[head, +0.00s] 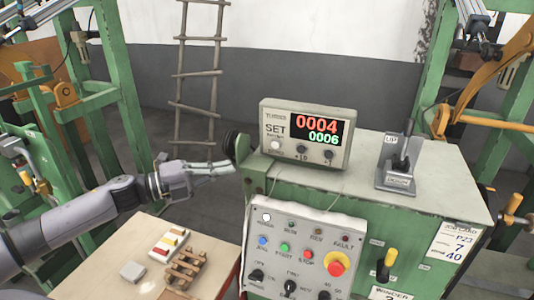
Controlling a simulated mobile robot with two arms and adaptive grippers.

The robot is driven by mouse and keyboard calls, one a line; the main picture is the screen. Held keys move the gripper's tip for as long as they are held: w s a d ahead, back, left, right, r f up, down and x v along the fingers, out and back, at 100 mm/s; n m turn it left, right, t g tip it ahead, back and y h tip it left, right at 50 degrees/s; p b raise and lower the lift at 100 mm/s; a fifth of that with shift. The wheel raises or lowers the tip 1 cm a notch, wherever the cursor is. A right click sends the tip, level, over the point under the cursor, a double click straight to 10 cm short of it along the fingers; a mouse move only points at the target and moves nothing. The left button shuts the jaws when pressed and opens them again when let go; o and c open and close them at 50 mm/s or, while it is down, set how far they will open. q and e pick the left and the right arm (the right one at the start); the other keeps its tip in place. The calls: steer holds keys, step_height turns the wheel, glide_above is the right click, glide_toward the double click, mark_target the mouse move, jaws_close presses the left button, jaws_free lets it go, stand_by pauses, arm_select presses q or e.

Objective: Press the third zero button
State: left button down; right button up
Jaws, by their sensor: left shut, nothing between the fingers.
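A beige counter box (304,133) stands on the green machine cabinet (420,180). Its display (318,130) reads a red 0004 over a green 0006. A white button (276,145) sits at its lower left, with small print under it that I cannot read for sure. Two dark knobs marked +10 (301,149) and +1 (328,153) are to its right. My left gripper (230,168) is shut and empty, left of the box and apart from the white button. My right gripper is not in view.
A sloped control panel (300,230) below has coloured buttons and a red emergency stop (337,263). A lever (401,155) stands on the cabinet's right. A dark wheel (236,143) is close to my left gripper. A low table (215,245) holds small parts.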

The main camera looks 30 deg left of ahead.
mark_target(275, 145)
arm_select(q)
steer(key=shift+w+a+r+b+x, duration=0.1)
steer(key=shift+w+a+b+x, duration=0.2)
steer(key=shift+x, duration=1.7)
steer(key=shift+w+a+r+x, duration=0.1)
steer(key=shift+a+x, duration=0.25)
steer(key=shift+x, duration=1.6)
steer(key=shift+w+a+b+x, duration=0.2)
steer(key=shift+a+x, duration=0.15)
steer(key=shift+x, duration=1.65)
steer(key=shift+w+f+p, duration=0.2)
steer(key=shift+w+p, duration=0.15)
steer(key=shift+w, duration=0.2)
steer(key=shift+a, duration=0.1)
